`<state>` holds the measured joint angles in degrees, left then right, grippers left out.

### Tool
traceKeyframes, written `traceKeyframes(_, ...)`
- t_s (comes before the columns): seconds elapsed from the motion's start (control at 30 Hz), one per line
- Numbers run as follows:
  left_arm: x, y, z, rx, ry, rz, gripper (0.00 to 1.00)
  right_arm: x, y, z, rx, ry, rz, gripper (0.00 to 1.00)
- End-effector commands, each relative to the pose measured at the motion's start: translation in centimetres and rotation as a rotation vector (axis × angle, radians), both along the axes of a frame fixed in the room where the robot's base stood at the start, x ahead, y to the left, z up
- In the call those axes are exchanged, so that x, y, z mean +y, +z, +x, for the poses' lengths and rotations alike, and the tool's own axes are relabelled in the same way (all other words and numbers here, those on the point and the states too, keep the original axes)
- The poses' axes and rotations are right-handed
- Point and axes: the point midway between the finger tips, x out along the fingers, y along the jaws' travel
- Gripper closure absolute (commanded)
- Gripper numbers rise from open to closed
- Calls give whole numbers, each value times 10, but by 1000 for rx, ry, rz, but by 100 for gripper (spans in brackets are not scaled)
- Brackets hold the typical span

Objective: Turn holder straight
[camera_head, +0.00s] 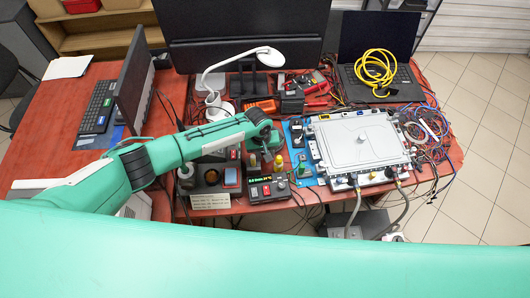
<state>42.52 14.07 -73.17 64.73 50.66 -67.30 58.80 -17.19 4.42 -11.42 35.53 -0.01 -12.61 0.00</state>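My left arm comes in from the left over the table. It ends in a dark wrist (264,138) above the gear left of the grey device; its fingers cannot be made out. A dark holder-like block (208,200) with small items in it stands below the forearm, partly covered by it. I cannot tell for sure that this is the holder, or how far it is turned. The grey-lidded device (360,140) sits on a blue board (300,165). Two grey hoses (352,210) hang from its front edge. My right gripper is not in view.
A small box with a green display (267,191) stands near the table's front edge. A white lamp (240,58), red-black tools (310,85), a laptop with a yellow cable (375,72) and tangled wires (428,130) crowd the table. The left tabletop (50,130) has bare room.

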Motion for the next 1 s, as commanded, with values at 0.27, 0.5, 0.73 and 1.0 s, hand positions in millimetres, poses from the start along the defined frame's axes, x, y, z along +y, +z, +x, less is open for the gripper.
traceKeyframes(0.27, 1, 0, 0, 0, 1, 1, 60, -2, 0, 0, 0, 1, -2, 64)
traceKeyframes(0.5, 2, 12, 0, 0, 1, -1, 60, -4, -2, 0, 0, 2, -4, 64)
traceKeyframes(0.73, 7, 53, -1, -2, -1, -2, 60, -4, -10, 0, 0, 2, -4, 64)
traceKeyframes(1.0, 14, 109, -2, -2, 0, -2, 60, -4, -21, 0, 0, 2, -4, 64)
